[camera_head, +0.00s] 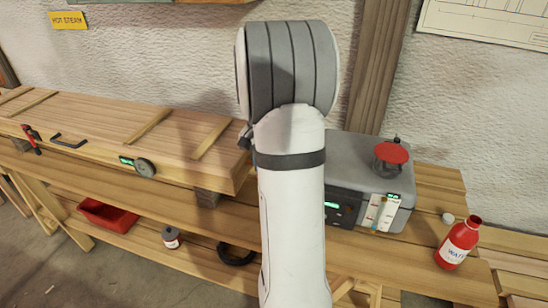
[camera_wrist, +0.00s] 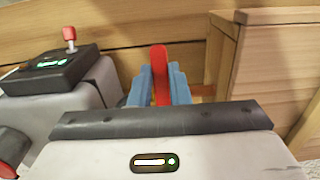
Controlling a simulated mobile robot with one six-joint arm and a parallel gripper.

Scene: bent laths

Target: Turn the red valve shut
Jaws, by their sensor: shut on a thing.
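In the wrist view, the red valve (camera_wrist: 160,72) shows as an upright red lever between the two blue fingers of my gripper (camera_wrist: 161,88). The fingers are shut on it, one on each side. The valve's lower part is hidden behind my wrist. In the head view my arm covers the valve and my gripper. The grey boiler (camera_head: 362,160), with a round red cap (camera_head: 391,153) on top, stands on the bench just right of my arm.
A long wooden box (camera_head: 110,130) lies on the bench at left, with a gauge (camera_head: 145,167) on its front. A red water bottle (camera_head: 458,243) stands at right. A red tray (camera_head: 107,215) and a tin (camera_head: 171,238) are on the lower shelf.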

